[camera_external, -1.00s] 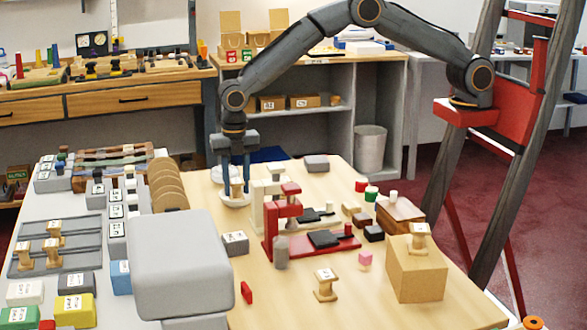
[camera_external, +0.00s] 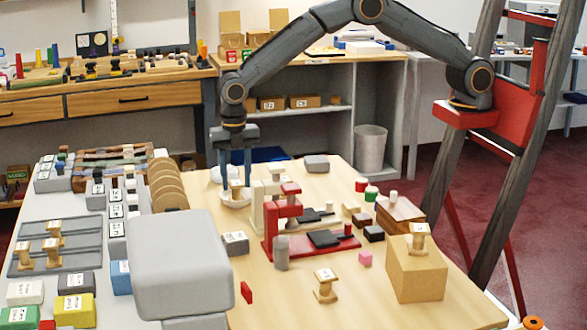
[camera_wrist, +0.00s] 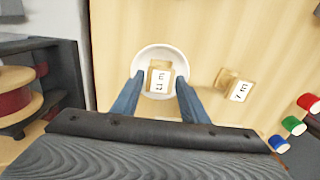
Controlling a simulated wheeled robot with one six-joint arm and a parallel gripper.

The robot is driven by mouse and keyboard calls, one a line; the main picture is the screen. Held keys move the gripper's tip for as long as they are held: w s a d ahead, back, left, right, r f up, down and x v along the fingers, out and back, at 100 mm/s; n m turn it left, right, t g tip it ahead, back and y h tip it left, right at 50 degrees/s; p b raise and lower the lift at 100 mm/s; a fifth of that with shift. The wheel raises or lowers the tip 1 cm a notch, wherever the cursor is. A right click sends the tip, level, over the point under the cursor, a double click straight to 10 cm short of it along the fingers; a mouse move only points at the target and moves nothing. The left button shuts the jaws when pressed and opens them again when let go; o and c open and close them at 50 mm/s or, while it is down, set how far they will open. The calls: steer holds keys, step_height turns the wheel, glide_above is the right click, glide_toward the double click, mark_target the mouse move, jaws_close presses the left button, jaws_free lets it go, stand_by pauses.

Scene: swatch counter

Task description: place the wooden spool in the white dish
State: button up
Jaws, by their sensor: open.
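The white dish (camera_external: 237,203) stands on the wooden counter, and it also shows in the wrist view (camera_wrist: 147,59). A wooden spool (camera_wrist: 160,76) with a white label sits inside the dish; in the outside view it is small and partly hidden between the fingers. My gripper (camera_external: 236,178) points down over the dish with its blue fingers open. In the wrist view the fingers (camera_wrist: 160,82) lie on either side of the spool, with gaps between them and it.
A second labelled wooden piece (camera_wrist: 228,80) lies right of the dish. Other spools stand at the front (camera_external: 325,287) and on a wooden block (camera_external: 418,238).

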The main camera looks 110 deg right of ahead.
mark_target(236, 183)
step_height(236, 183, up, 9)
steer(key=b, duration=0.3)
steer(key=s+a+f+m, duration=0.1)
steer(key=s+m, duration=0.8)
steer(key=s, duration=1)
steer(key=s+a+f+m, duration=0.1)
steer(key=s+m, duration=0.8)
steer(key=s, duration=1.1)
steer(key=shift+s+f+t, duration=0.3)
steer(key=shift+f, duration=0.5)
